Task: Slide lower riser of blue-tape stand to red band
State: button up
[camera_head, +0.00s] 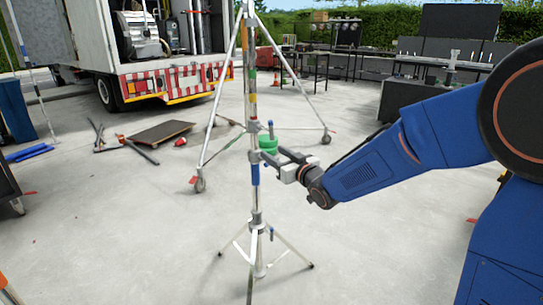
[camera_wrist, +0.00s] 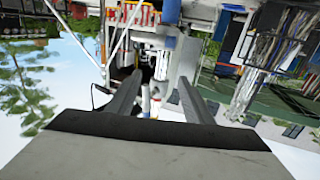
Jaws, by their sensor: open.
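The blue-tape stand (camera_head: 258,222) stands upright on the concrete, its small silver tripod legs spread. A blue tape band (camera_head: 255,175) wraps its pole at mid-height. Above it, coloured bands (camera_head: 252,75) show around the pole; I cannot tell which is the red band or which stand each is on. My gripper (camera_head: 264,155) reaches in from the right, open, at the pole just above the blue tape. In the wrist view the two fingers (camera_wrist: 160,92) are spread, with pale pole-like parts between and beyond them. Whether they touch the riser is unclear.
A larger wheeled stand (camera_head: 212,125) stands close behind, its legs spread wide. A green object (camera_head: 268,143) is just behind my gripper. A truck (camera_head: 165,78) is at the back left. A dark board (camera_head: 160,132) and bars lie on the floor.

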aim_at(254, 75)
jog(key=shift+a+x, duration=0.25)
jog(key=shift+x, duration=6.65)
jog(key=shift+s+r, duration=0.1)
jog(key=shift+s, duration=0.05)
grip_shut()
jog(key=shift+r, duration=12.15)
